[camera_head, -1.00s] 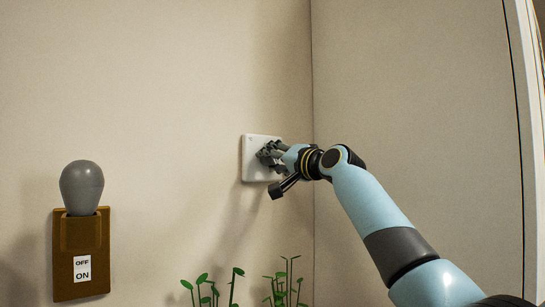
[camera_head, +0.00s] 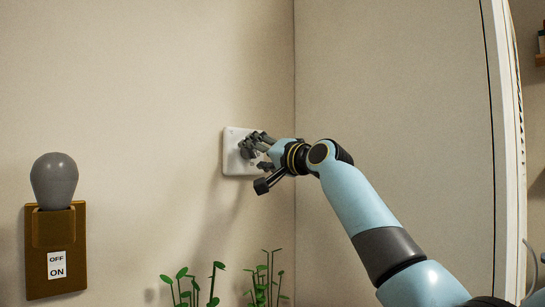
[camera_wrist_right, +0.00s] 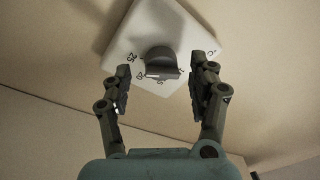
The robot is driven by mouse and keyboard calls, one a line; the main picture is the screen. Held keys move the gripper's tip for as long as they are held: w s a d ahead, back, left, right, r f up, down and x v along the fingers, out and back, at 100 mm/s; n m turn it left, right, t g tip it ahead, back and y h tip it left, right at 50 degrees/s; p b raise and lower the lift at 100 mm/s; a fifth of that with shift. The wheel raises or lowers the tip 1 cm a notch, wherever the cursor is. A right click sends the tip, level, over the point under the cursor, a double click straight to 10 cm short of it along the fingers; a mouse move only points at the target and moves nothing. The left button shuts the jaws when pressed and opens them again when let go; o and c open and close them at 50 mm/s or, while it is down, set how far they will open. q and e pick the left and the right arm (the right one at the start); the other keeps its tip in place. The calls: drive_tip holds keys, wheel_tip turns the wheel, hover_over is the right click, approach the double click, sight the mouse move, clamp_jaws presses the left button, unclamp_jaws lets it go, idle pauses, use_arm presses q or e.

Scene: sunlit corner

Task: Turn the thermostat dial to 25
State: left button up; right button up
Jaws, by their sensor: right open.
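The thermostat is a white square plate (camera_head: 232,163) on the wall near the corner, partly hidden behind my right gripper (camera_head: 257,153) in the head view. In the right wrist view the plate (camera_wrist_right: 196,37) shows tilted, with small dark markings around a grey dial (camera_wrist_right: 160,62). The right gripper (camera_wrist_right: 160,92) is open there, one finger on each side of the dial, with gaps between the fingers and the dial. The dial's setting is too small to read surely. My left gripper is in neither view.
A brown switch box (camera_head: 41,268) with an OFF/ON label and a grey bulb-shaped knob (camera_head: 54,181) is on the wall at left. Green plants (camera_head: 263,285) stand below the thermostat. The wall corner is just right of the plate, and a white frame (camera_head: 506,150) stands at far right.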

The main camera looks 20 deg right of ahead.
drive_tip(key=v, duration=1)
drive_tip(key=shift+s+f, duration=0.1)
drive_tip(key=shift+s, duration=0.05)
